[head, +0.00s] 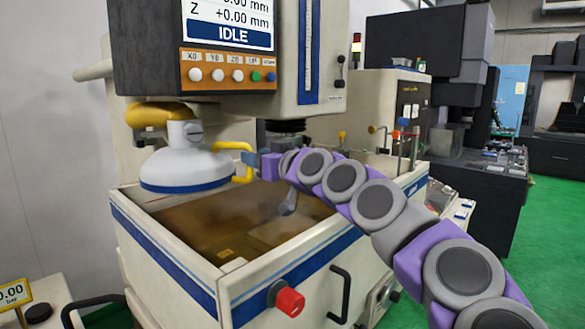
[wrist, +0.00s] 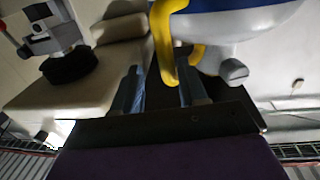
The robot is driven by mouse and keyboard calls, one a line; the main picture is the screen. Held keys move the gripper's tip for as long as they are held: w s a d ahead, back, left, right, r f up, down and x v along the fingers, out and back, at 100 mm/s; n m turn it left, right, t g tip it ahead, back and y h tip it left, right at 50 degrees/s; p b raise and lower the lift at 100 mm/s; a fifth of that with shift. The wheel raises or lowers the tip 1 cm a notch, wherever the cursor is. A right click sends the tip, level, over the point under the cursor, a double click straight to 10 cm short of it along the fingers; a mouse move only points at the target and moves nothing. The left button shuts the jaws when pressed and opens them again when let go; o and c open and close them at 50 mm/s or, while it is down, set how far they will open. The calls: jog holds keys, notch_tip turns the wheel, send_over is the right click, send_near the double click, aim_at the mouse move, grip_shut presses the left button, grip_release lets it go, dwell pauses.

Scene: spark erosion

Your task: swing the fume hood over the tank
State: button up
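The fume hood (head: 187,168) is a white dome with a blue rim, hanging from a yellow hose above the left back part of the tank (head: 150,226). A yellow handle (head: 240,149) sticks out from its right side. My gripper (head: 256,163) is at this handle, reaching in from the right. In the wrist view my gripper (wrist: 160,90) has its two fingers apart. The handle (wrist: 163,45) runs into the space between them, closer to the right finger; I cannot tell whether they touch. Part of the hood (wrist: 240,20) shows at the top right there.
The tank holds brown, see-through liquid. The machine head with its display (head: 228,25) and button row is above and behind the hood. A spindle (head: 287,127) hangs close behind my gripper. A red knob (head: 290,301) is on the tank's front. Green floor is free at the right.

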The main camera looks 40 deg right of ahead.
jog(key=s, duration=1.4)
jog(key=shift+d+f, duration=0.15)
jog(key=shift+d, duration=0.25)
jog(key=shift+d, duration=0.3)
jog(key=shift+a, duration=0.2)
